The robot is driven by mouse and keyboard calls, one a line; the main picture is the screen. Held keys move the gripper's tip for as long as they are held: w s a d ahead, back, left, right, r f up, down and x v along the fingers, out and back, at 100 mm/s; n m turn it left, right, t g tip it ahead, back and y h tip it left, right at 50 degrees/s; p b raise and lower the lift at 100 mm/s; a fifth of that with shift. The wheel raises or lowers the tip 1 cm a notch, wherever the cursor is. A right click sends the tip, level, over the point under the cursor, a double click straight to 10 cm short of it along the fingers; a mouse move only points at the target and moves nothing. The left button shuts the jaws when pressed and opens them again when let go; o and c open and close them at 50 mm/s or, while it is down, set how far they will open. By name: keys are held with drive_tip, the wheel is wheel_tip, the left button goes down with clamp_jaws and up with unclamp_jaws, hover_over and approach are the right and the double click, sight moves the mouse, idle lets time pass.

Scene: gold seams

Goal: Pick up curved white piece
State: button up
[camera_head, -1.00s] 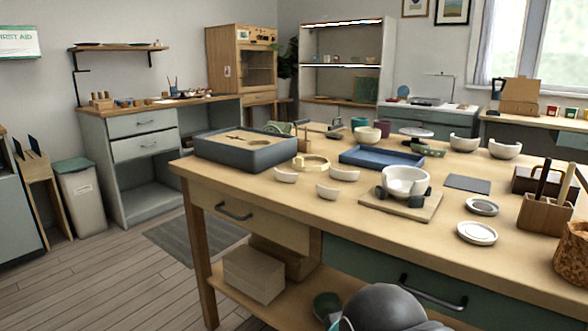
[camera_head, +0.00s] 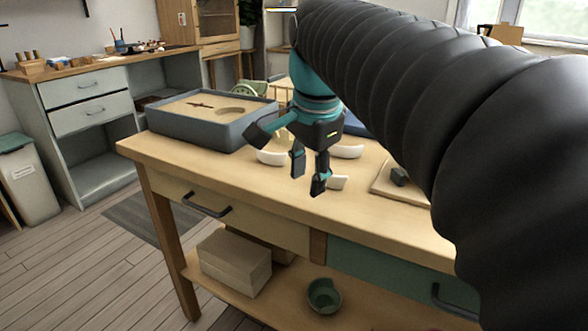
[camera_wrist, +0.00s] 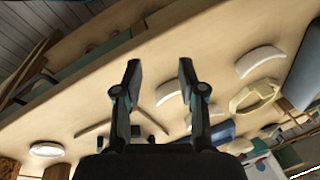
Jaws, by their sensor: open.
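Three curved white pieces lie on the wooden table. One (camera_head: 271,158) is by the grey tray and also shows in the wrist view (camera_wrist: 260,61). Another (camera_head: 346,152) lies farther back. The third (camera_head: 338,183) is nearest the table's front edge, partly hidden by a finger. In the wrist view this third piece (camera_wrist: 168,92) shows between my fingers, beyond them. My gripper (camera_head: 308,180) is open and empty, pointing down above the table among the pieces. It shows in the wrist view (camera_wrist: 160,66) with its two fingers apart.
A grey tray of sand (camera_head: 222,136) stands left of my gripper. A wooden board (camera_head: 385,182) is to the right. A white dish (camera_wrist: 46,149) shows in the wrist view. My arm hides the table's right side.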

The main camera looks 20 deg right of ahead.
drive_tip(key=w+d+r+m+g, duration=0.2)
drive_tip(key=w+d+r+m, duration=0.3)
drive_tip(key=d+r+m, duration=0.5)
drive_tip(key=m+b, duration=0.3)
hover_over(329, 185)
drive_tip(key=w, duration=0.1)
drive_tip(key=shift+g, duration=0.3)
drive_tip(key=f, duration=0.9)
drive_tip(key=shift+d, duration=0.3)
drive_tip(key=shift+s+a+f+b, duration=0.15)
drive_tip(key=shift+f+b, duration=0.1)
drive_tip(key=shift+f, duration=1.1)
drive_tip(key=shift+s+a+f+b, duration=0.1)
drive_tip(key=shift+f+b, duration=0.15)
drive_tip(key=shift+f, duration=1.05)
clamp_jaws()
